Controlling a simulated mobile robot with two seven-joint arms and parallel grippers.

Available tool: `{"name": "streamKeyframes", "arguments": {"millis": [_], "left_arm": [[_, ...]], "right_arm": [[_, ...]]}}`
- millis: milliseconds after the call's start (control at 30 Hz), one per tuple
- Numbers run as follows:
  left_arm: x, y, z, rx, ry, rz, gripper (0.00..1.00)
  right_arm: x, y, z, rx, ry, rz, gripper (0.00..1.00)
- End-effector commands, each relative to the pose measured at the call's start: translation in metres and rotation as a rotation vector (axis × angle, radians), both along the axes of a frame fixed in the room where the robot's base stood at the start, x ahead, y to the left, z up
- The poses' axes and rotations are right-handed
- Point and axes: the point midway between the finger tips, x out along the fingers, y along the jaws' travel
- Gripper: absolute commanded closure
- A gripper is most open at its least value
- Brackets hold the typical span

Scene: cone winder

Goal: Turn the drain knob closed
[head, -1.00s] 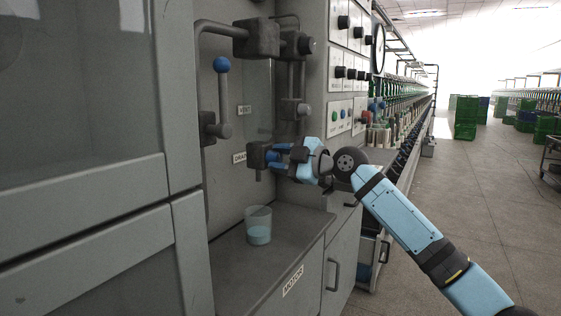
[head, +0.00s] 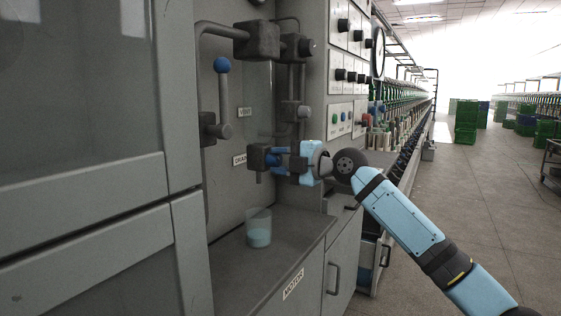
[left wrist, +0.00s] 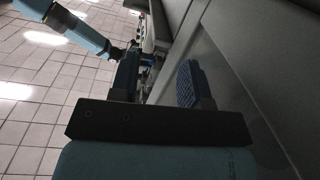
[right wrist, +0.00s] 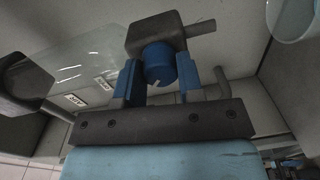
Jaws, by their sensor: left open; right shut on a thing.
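The drain knob is a round blue knob (right wrist: 159,64) on the front of a dark valve block (right wrist: 155,33). In the head view the valve block (head: 257,158) sits beside the DRAIN label (head: 239,160), and the knob is mostly hidden by the gripper. My right gripper (head: 283,160) reaches it from the right. In the right wrist view the two blue fingers of that gripper (right wrist: 158,80) stand on either side of the knob, shut on it. A white mark shows on the knob's lower edge. My left gripper (left wrist: 159,82) is open and empty beside a grey panel.
A clear cup (head: 259,228) with pale blue liquid stands on the grey ledge (head: 285,232) below the valve. A blue-ball lever (head: 222,66) and pipes are above left. A button panel (head: 347,118) is to the right.

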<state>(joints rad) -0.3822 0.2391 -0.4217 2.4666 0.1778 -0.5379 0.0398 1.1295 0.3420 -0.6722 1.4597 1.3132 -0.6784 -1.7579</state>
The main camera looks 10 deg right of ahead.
Motion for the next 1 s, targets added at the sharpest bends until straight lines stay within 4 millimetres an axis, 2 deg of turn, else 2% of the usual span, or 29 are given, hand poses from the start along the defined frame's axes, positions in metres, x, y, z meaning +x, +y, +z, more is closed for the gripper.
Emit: {"name": "streamKeyframes", "arguments": {"millis": [267, 300, 400, 767, 867, 1000], "left_arm": [[0.000, 0.000, 0.000, 0.001, -0.002, 0.000, 0.57], [0.000, 0.000, 0.000, 0.001, -0.002, 0.000, 0.57], [0.000, 0.000, 0.000, 0.001, -0.002, 0.000, 0.57], [0.001, 0.000, 0.002, -0.001, 0.002, 0.000, 0.57], [0.000, 0.000, 0.004, -0.006, 0.014, -0.001, 0.57], [-0.003, -0.001, 0.007, -0.026, 0.041, 0.003, 0.57]], "right_arm": [[0.000, 0.000, 0.000, -0.002, -0.001, 0.000, 0.89], [0.000, 0.000, 0.000, -0.002, -0.001, 0.000, 0.61], [0.000, 0.000, 0.000, -0.002, -0.001, 0.000, 0.40], [-0.003, -0.005, 0.001, 0.000, 0.000, -0.001, 0.40], [-0.011, -0.016, 0.002, -0.001, -0.001, -0.002, 0.40], [-0.028, -0.041, 0.004, -0.002, 0.000, -0.002, 0.40]]}}
